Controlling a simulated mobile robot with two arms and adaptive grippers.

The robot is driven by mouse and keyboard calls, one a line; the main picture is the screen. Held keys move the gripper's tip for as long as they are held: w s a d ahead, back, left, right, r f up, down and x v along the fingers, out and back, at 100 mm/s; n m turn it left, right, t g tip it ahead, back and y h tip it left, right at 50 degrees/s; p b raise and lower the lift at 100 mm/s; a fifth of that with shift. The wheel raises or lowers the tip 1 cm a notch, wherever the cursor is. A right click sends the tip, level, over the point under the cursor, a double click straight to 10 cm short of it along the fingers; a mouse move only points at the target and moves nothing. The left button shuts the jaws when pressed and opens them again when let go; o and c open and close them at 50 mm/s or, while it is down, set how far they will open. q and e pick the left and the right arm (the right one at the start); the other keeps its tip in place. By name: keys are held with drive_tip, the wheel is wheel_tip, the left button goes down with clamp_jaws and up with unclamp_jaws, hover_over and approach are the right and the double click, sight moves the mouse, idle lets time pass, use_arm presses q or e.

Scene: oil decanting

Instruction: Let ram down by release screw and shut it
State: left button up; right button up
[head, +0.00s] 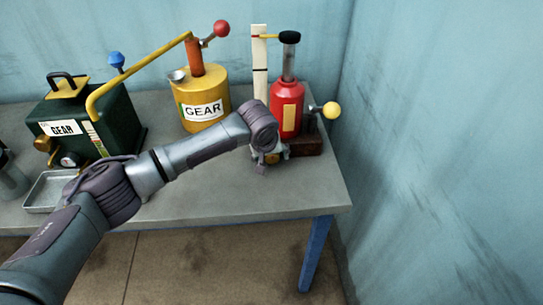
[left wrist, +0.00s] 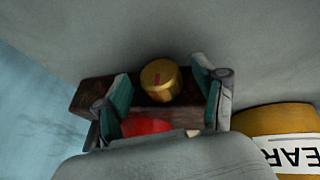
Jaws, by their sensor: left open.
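The red jack (head: 285,105) stands on a dark wooden block (head: 306,145) at the table's right end. Its grey ram (head: 289,66) stands up out of the body under a black cap. A yellow pointer reaches from the cap to the red mark on the white scale (head: 260,62). My left gripper (head: 269,160) is low at the jack's front. In the left wrist view the brass release screw (left wrist: 160,80), with a red mark on its face, sits between the open fingers, with gaps on both sides. My right gripper is out of view.
A yellow-ball lever (head: 331,110) sticks out right of the jack, near the wall. A yellow GEAR can (head: 204,100) with a pump stands to the left. A green GEAR tank (head: 90,125) and a metal tray (head: 42,190) are farther left. The front right tabletop is clear.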

use_arm(q)
drive_tip(key=shift+w+f, duration=0.1)
drive_tip(key=shift+f, duration=0.15)
